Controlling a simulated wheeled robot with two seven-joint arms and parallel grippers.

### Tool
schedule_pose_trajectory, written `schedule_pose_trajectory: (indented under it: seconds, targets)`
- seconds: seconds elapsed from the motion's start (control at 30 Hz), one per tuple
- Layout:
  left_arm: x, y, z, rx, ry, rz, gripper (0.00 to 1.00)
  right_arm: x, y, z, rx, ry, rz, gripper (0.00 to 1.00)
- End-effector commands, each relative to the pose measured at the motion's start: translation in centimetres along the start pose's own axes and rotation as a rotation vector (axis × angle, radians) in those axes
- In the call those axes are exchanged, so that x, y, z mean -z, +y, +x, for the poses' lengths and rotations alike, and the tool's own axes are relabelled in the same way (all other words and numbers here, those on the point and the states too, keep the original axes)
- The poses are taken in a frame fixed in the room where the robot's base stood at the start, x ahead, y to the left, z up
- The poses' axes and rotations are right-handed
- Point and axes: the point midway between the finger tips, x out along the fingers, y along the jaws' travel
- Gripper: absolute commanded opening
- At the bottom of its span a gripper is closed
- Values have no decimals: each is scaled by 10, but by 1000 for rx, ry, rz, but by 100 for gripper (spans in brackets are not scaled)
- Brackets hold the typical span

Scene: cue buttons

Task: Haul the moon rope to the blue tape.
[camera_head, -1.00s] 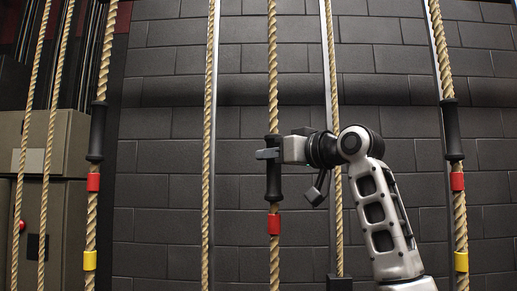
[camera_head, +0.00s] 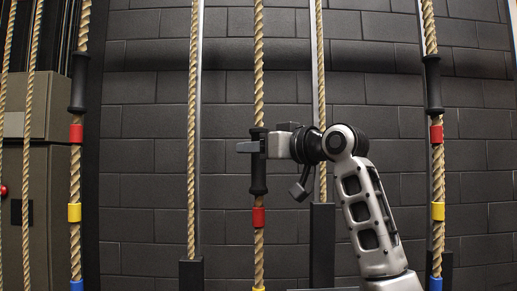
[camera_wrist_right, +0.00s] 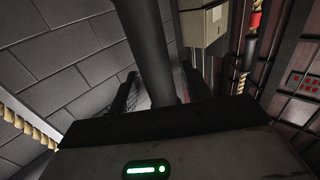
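The middle rope (camera_head: 259,60) carries a black handle (camera_head: 258,182), a red tape (camera_head: 258,217) below it, and a yellow tape (camera_head: 258,289) at the bottom edge. No moon mark shows on any rope. My right gripper (camera_head: 250,147) is shut on the upper part of that handle. The wrist view shows the handle (camera_wrist_right: 145,45) between the two fingers. Blue tape shows on the left rope (camera_head: 76,286) and the right rope (camera_head: 436,284); none shows on the middle rope. My left gripper is out of view.
Left and right ropes have higher handles (camera_head: 78,84) (camera_head: 433,84). Plain ropes enter dark posts (camera_head: 191,274) (camera_head: 321,245) on both sides of the middle rope. A grey cabinet (camera_head: 50,200) stands at left, before a dark block wall (camera_head: 140,240).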

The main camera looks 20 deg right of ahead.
Motion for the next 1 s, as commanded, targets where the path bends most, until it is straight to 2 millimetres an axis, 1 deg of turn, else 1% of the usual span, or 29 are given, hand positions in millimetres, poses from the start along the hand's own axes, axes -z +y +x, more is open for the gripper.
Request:
schedule_pose_trajectory:
  seconds: [0.27, 0.37, 0.43, 0.57, 0.8, 0.9, 1.0]
  targets:
    - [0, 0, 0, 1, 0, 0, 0, 1, 0, -1, -1, 3, -1, 48]
    - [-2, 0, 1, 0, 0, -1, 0, 0, 1, -7, -1, 4, -1, 48]
    - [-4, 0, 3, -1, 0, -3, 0, 0, 1, -16, -3, 5, -3, 48]
    - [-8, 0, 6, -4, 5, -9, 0, -1, 1, -42, -4, 7, -4, 48]
    - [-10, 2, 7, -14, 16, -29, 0, -1, 1, -101, -4, 5, -4, 48]
    - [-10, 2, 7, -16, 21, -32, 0, -1, 1, -123, -4, 5, -4, 48]
    - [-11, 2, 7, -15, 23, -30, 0, -1, 0, -140, -4, 3, -3, 48]
